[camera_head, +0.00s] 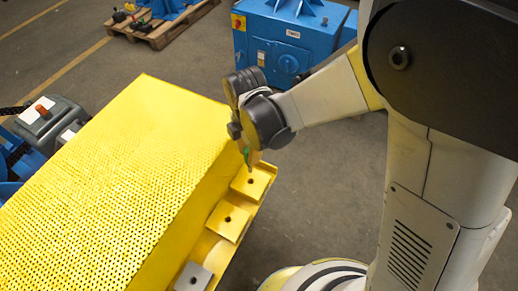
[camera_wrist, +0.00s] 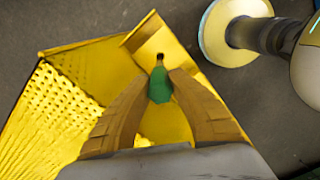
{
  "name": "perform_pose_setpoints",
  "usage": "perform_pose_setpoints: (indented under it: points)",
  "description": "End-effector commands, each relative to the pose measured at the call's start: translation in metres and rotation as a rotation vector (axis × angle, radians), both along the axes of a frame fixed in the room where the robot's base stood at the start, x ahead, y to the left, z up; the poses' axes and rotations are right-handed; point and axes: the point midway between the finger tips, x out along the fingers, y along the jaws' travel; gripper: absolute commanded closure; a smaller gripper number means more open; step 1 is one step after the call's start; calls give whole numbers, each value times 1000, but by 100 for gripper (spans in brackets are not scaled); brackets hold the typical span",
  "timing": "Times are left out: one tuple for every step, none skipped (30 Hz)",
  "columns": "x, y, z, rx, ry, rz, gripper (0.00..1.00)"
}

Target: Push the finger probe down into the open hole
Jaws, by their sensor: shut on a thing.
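My gripper (camera_head: 246,156) is shut on the green finger probe (camera_wrist: 159,86). The probe also shows as a small green piece in the head view (camera_head: 246,154).
A second yellow plate (camera_head: 228,228) and a grey plate (camera_head: 188,271), each with a hole, lie along the same ledge. A large perforated yellow guard (camera_head: 125,170) stands left of them. A blue machine (camera_head: 285,45) stands behind.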

Motion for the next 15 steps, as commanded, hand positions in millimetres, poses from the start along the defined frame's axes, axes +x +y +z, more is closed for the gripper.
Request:
perform_pose_setpoints:
  points:
    - [0,0,0,0,0,1,100]
    - [0,0,0,0,0,0,100]
    - [0,0,0,0,0,0,100]
    - [0,0,0,0,0,0,100]
    - [0,0,0,0,0,-1,100]
    - [0,0,0,0,0,-1,100]
    - [0,0,0,0,0,-1,100]
    - [0,0,0,0,0,-1,100]
    - [0,0,0,0,0,-1,100]
    - [0,0,0,0,0,-1,100]
    - [0,0,-1,0,0,-2,100]
    - [0,-1,-1,0,0,-2,100]
    - [0,-1,-3,0,0,-2,100]
    - [0,0,-5,0,0,-2,100]
    - [0,0,-7,0,0,-2,100]
